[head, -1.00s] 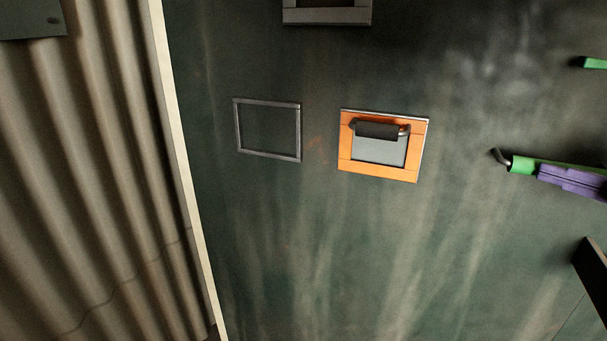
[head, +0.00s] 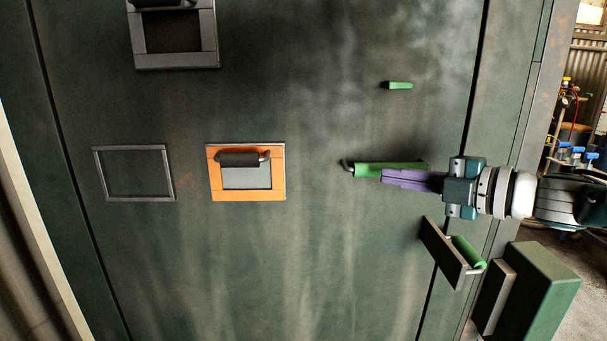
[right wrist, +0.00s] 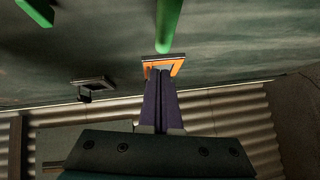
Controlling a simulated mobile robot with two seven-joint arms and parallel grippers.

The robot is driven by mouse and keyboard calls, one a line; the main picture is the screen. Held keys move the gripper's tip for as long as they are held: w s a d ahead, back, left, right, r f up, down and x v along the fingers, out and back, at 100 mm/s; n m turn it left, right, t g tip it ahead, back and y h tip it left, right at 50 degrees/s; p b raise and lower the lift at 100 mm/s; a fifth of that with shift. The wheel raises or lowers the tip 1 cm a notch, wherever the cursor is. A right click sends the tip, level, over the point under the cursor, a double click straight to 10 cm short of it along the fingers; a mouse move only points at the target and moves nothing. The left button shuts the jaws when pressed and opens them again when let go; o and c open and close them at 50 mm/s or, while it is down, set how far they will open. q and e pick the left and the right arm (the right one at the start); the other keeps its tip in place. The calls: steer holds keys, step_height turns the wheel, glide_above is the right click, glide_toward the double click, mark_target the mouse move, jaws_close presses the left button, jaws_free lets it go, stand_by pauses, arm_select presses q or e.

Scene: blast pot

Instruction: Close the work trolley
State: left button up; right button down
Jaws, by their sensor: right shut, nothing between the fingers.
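A large dark green streaked panel (head: 330,270) fills most of the head view; I cannot tell whether it belongs to the work trolley. A long green bar handle (head: 365,170) with a dark bent end is on it. My right gripper (head: 384,175), with purple fingers, comes in from the right and is shut and empty. Its fingertips overlap the green handle in the picture; I cannot tell if they touch. In the right wrist view the shut fingers (right wrist: 160,75) point towards an orange frame, with a green bar (right wrist: 168,25) above them. My left gripper is not in view.
The orange frame (head: 212,180) with a dark grip and a grey empty frame (head: 98,175) are on the panel's left. A tilted dark plate with a green grip (head: 466,252) and a green box (head: 545,295) are below my right arm. Floor and shelves show at far right.

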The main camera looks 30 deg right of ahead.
steer(key=p+v, duration=0.1)
steer(key=v, duration=0.9)
steer(key=s+a+f+m+g+h+p, duration=0.2)
steer(key=a+m+g+h+p, duration=0.1)
steer(key=a+m, duration=0.25)
steer(key=s+a+f+m+g+h+p, duration=0.1)
steer(key=a+f+m+g+h+p, duration=0.2)
steer(key=m, duration=0.4)
steer(key=s+a+r+m+g+y+p, duration=0.1)
steer(key=s+a+r+m+g+p, duration=0.15)
steer(key=s+a, duration=0.45)
steer(key=s+a+r+m+g+y+p, duration=0.1)
steer(key=s+a+r+m+g, duration=0.1)
steer(key=s+a+g, duration=0.5)
arm_select(q)
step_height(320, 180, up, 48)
steer(key=p, duration=3.7)
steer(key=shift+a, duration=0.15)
arm_select(e)
step_height(320, 180, up, 37)
steer(key=w+a+t, duration=0.1)
steer(key=t, duration=0.2)
steer(key=shift+w+a+r, duration=0.15)
steer(key=shift+a+r, duration=0.1)
steer(key=shift+a, duration=0.05)
